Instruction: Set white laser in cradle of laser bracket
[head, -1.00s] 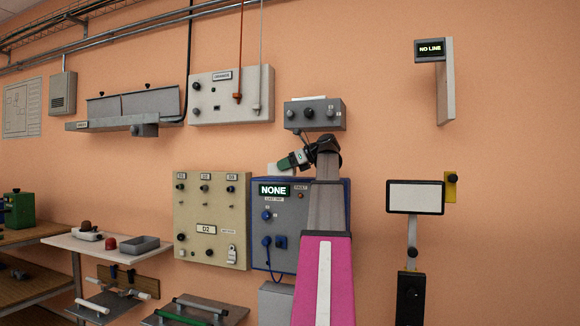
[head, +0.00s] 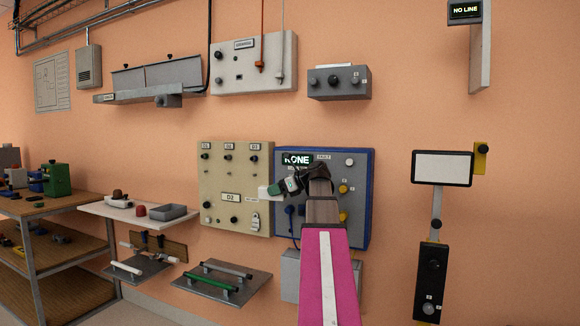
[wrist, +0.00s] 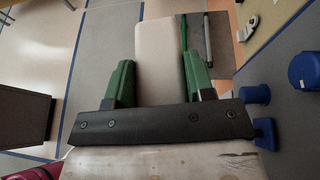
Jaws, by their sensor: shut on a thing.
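The white laser (wrist: 158,50) is a plain white block held between the green fingers of my gripper (wrist: 158,80). In the head view the white laser (head: 264,192) sticks out to the left of my gripper (head: 276,189). It is in the air in front of the beige D2 panel and the blue panel. My gripper is shut on it. I cannot tell for sure which fixture is the laser bracket, and no cradle shows clearly. My arm hides part of the blue panel.
The blue panel (head: 364,215) with knobs and the beige D2 panel (head: 262,170) are close to my gripper. A white shelf (head: 100,209), a grey shelf (head: 205,290) with rod handles and a wooden bench (head: 75,203) stand left. A screen (head: 442,168) is at right.

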